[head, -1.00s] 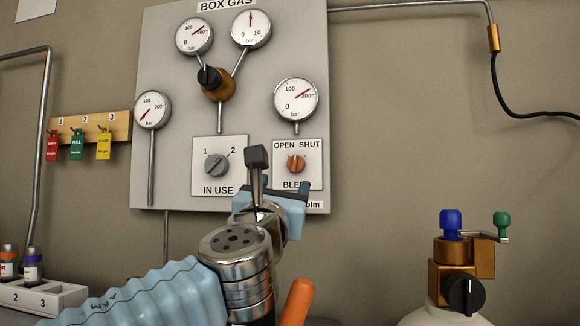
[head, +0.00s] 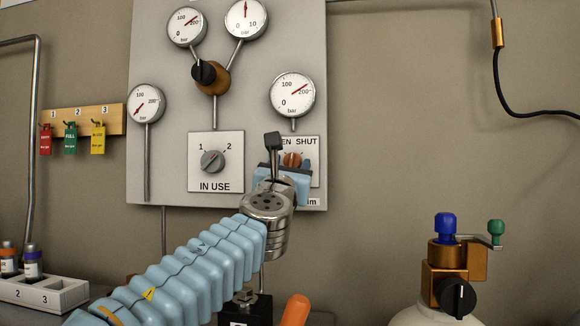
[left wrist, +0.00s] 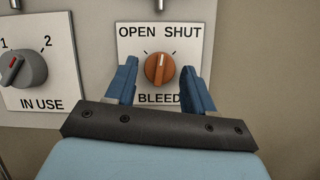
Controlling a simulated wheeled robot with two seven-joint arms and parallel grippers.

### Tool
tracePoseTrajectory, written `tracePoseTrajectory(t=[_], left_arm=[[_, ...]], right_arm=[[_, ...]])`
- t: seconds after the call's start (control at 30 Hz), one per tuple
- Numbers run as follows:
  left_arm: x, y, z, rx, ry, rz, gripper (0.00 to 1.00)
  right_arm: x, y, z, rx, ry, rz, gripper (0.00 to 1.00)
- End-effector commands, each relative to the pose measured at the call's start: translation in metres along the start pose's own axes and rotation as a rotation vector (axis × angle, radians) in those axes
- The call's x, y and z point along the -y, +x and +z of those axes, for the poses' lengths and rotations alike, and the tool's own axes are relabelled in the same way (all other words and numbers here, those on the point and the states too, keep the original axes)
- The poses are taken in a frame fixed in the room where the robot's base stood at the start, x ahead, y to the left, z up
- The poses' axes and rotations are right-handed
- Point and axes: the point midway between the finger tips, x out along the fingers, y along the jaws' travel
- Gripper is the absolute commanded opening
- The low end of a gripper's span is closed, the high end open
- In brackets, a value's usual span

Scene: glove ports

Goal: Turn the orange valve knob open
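The orange valve knob (left wrist: 160,69) sits on the white BLEED plate (left wrist: 190,45), between the words OPEN and SHUT. Its pointer line is near upright, leaning slightly toward SHUT. In the head view the knob (head: 291,160) shows just above my gripper. My left gripper (left wrist: 158,82) is open, its two blue fingers on either side of the knob in the left wrist view. I see a gap on both sides; whether the fingertips reach the knob's depth I cannot tell. In the head view my left gripper (head: 282,178) partly hides the plate. My right gripper is not in view.
The grey IN USE selector (head: 212,161) is left of the BLEED plate on the grey panel (head: 165,100). Gauges, including one (head: 292,94) above the knob, sit higher up. A gas cylinder valve (head: 446,262) stands at lower right.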

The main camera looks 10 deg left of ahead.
Motion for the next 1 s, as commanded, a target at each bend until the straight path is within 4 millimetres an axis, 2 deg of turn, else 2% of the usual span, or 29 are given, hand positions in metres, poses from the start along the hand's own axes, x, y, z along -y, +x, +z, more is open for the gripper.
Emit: tracePoseTrajectory(t=[0.03, 0.2, 0.3, 0.67, 1.0], left_arm=[[0.0001, -0.0001, 0.0001, 0.0, 0.0, 0.0, 0.45], [0.0001, -0.0002, 0.0002, 0.0, 0.0, 0.0, 0.19], [0.0001, -0.0002, 0.0002, 0.0, 0.0, 0.0, 0.07], [0.0011, -0.0003, 0.0003, -0.005, -0.068, 0.026, 0.07], [0.0038, 0.0003, 0.0017, -0.024, -0.311, 0.124, 0.07]], right_arm=[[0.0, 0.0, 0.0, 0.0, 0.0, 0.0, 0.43], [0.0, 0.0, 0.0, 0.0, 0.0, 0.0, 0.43], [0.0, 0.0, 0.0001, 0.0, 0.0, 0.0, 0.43], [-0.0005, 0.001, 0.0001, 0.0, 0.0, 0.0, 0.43], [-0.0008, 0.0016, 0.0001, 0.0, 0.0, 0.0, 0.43]])
